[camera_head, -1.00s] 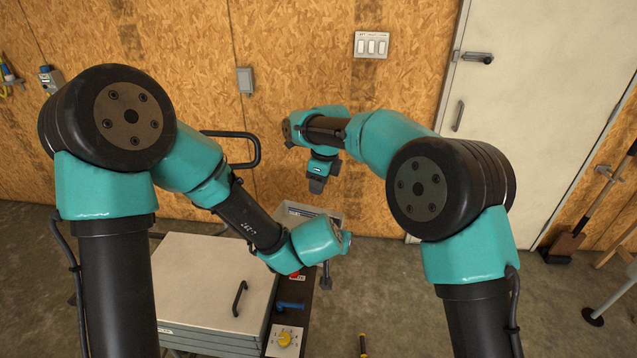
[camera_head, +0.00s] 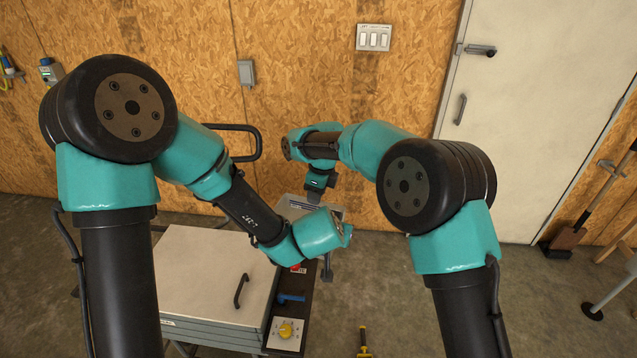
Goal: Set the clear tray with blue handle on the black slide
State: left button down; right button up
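A blue handle (camera_head: 291,298) shows on a dark narrow surface (camera_head: 305,318) beside the white-topped cabinet; no clear tray body can be made out around it. I cannot tell whether this dark surface is the black slide. My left gripper (camera_head: 328,272) points down beyond the blue handle, slightly right of the dark surface; its fingers are too small to judge. My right gripper (camera_head: 314,198) points down at the near side of a pale grey tray-like box (camera_head: 290,209) at the back. My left forearm hides part of the area between them.
A white-topped cabinet (camera_head: 205,275) with a dark handle (camera_head: 240,291) stands at left. A yellow knob (camera_head: 286,330) on a pale plate and a small red part (camera_head: 298,267) sit along the dark surface. A yellow-and-black tool (camera_head: 364,341) is at the front.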

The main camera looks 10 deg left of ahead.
aim_at(314, 207)
jog(key=shift+a+f, duration=0.2)
jog(key=shift+f, duration=1.2)
jog(key=shift+a+f, duration=0.2)
jog(key=shift+f, duration=1.15)
grip_shut()
pick_arm(q)
jog(key=c, duration=1.2)
grip_release()
jog(key=shift+c, duration=0.2)
jog(key=v, duration=0.7)
jog(key=shift+s+r, duration=0.2)
